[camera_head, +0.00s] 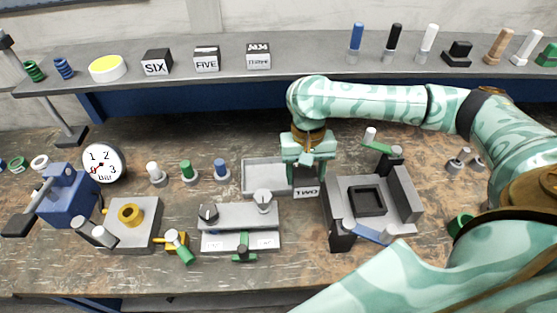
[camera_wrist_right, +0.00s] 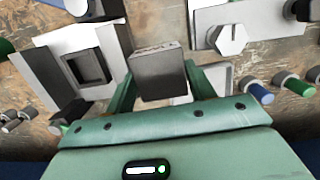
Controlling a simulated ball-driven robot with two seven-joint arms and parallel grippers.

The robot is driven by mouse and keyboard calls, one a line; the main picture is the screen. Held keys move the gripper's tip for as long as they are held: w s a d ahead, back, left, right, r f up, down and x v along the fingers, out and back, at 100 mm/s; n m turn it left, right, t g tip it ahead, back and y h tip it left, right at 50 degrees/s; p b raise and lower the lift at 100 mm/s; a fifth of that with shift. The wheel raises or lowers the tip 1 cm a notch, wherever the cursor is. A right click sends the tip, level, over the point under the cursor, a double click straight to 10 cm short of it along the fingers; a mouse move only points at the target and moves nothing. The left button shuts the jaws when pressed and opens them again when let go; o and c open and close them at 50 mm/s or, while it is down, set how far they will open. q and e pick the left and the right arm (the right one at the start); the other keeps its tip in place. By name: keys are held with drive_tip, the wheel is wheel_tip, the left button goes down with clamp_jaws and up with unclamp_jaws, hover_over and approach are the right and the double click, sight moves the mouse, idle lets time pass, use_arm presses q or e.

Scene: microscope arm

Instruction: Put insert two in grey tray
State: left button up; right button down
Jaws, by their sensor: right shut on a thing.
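Insert two (camera_head: 306,192) is a dark grey block with a white TWO label on its front. My right gripper (camera_head: 307,176) is shut on it from above. The block also shows between the two green fingers in the right wrist view (camera_wrist_right: 159,76). The grey tray (camera_head: 246,178) is a shallow open box on the bench. Insert two overlaps its right end in the head view; I cannot tell whether the block touches the tray. Part of the tray shows beside the fingers in the right wrist view (camera_wrist_right: 219,76). My left gripper is not in view.
A grey fixture (camera_head: 402,190) with a square dark recess stands close to the right of the block. A grey plate with knobs (camera_head: 240,228) is in front of the tray. Green (camera_head: 188,172) and blue (camera_head: 221,170) pegs stand left of it. Inserts SIX (camera_head: 157,63) and FIVE (camera_head: 206,60) are on the back shelf.

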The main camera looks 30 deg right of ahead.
drive_tip(key=w+f+b, duration=0.2)
drive_tip(key=w+f, duration=0.1)
drive_tip(key=w, duration=0.1)
drive_tip(key=w+f+b, duration=0.2)
drive_tip(key=w+b, duration=0.1)
drive_tip(key=w, duration=0.1)
drive_tip(key=w+d+f+b, duration=0.1)
drive_tip(key=w+f+b, duration=0.1)
drive_tip(key=w+f, duration=0.1)
drive_tip(key=shift+w+f+b, duration=0.35)
drive_tip(key=shift+w+b, duration=0.05)
drive_tip(key=shift+w, duration=0.3)
drive_tip(key=shift+w+f+b, duration=0.25)
drive_tip(key=shift+w+b, duration=0.05)
drive_tip(key=shift+w, duration=0.15)
drive_tip(key=f+b, duration=0.3)
drive_tip(key=shift+w+f, duration=0.25)
drive_tip(key=shift+f, duration=0.15)
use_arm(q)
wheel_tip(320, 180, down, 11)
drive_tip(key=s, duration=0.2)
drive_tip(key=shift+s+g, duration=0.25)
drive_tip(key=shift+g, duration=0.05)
use_arm(e)
drive_tip(key=shift+r, duration=0.15)
